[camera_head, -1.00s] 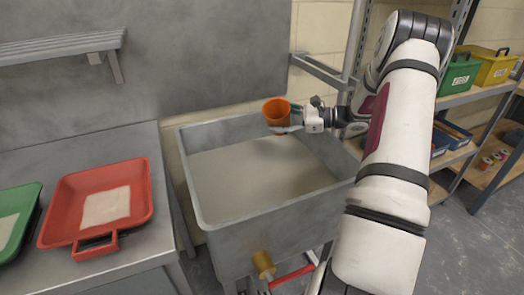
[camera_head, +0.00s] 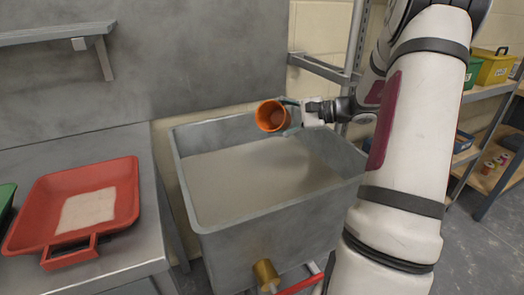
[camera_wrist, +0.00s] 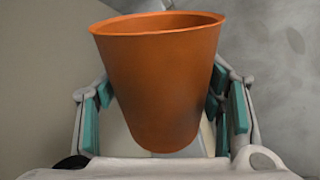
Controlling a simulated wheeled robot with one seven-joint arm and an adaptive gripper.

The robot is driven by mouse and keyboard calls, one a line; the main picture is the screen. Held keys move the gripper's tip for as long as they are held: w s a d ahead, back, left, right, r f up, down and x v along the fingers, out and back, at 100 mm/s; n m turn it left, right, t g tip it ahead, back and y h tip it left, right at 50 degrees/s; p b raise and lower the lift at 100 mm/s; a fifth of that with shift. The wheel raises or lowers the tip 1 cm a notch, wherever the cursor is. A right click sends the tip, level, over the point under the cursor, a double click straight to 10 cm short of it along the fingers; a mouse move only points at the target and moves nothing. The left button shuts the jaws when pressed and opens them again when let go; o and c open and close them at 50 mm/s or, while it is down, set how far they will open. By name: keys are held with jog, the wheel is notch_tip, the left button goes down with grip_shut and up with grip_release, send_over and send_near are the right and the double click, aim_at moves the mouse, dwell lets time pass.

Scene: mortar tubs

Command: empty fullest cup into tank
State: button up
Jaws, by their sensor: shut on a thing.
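An orange cup (camera_head: 271,117) is held over the back part of the grey tank (camera_head: 190,185), tilted with its mouth toward the head camera. My gripper (camera_head: 292,113) is shut on the cup from its right side. In the wrist view the cup (camera_wrist: 160,80) sits between the two teal-padded fingers (camera_wrist: 163,115). The inside of the cup shows orange in the head view; I cannot tell whether anything is left in it. The tank holds a pale, level content (camera_head: 255,178).
A red tray (camera_head: 120,215) with a pale patch lies on the metal bench at left, with a green tray (camera_head: 5,203) beside it. A brass outlet (camera_head: 266,273) is on the tank's front. A wall bracket (camera_head: 322,68) is behind the cup. Shelves with a yellow bin (camera_head: 492,68) stand at right.

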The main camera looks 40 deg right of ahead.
aim_at(259, 113)
jog(key=shift+a+r+n+h+b, duration=0.2)
jog(key=shift+r+n+h+b, duration=0.6)
jog(key=shift+b, duration=0.75)
jog(key=shift+s+a+r+n+b, duration=0.15)
jog(key=shift+s+a+n+b, duration=0.15)
jog(key=shift+a+n+b, duration=0.3)
jog(key=shift+s+a+r+b, duration=0.15)
jog(key=shift+a+r+b, duration=0.05)
jog(key=shift+b, duration=0.45)
jog(key=shift+s+a+r+n+t+h+b, duration=0.1)
jog(key=shift+a+r+n+t+h+b, duration=0.15)
jog(key=shift+n+b, duration=0.5)
jog(key=shift+s+a+r+n+t+h+b, duration=0.15)
jog(key=shift+r+n+t+b, duration=0.1)
jog(key=shift+b, duration=0.9)
jog(key=shift+w, duration=0.1)
